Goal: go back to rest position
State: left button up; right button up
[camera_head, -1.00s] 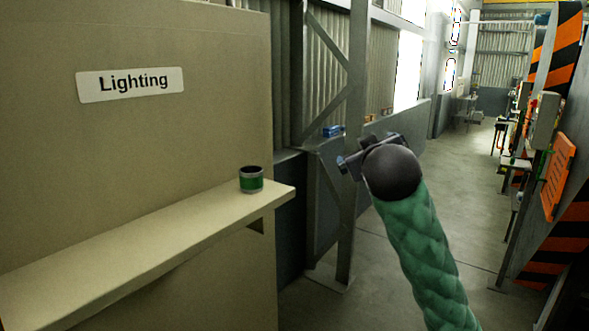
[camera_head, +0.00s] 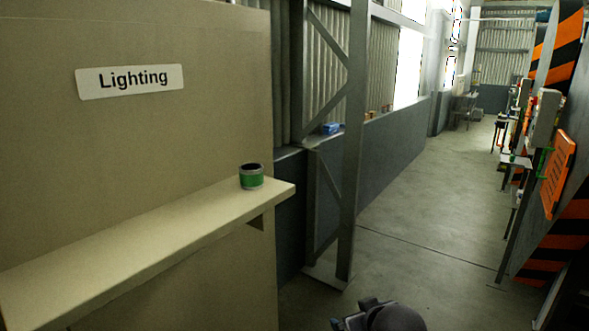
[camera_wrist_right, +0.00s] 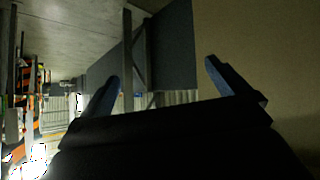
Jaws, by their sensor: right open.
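My right gripper (camera_wrist_right: 160,80) shows in the right wrist view with its two fingers spread wide apart. It is open and nothing is between the fingers. In the head view only the top of my right arm's wrist part (camera_head: 385,317) shows at the bottom edge; its fingers cannot be made out there. My left gripper is not in view. A small green and grey can (camera_head: 251,177) with a dark top stands upright near the right end of the beige shelf (camera_head: 130,252), apart from my arm.
A beige panel with a "Lighting" sign (camera_head: 130,80) rises behind the shelf. A grey steel post (camera_head: 351,150) and low wall (camera_head: 392,150) stand beyond its right edge. The floor aisle (camera_head: 430,220) is clear. Orange and black striped panels (camera_head: 560,240) line the right side.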

jog(key=s+f+m+g, duration=0.1)
jog(key=s+f+g, duration=0.6)
jog(key=s+f, duration=2)
jog(key=s, duration=0.3)
jog(key=shift+s+a+f+m+g, duration=0.3)
jog(key=shift+f+g, duration=0.1)
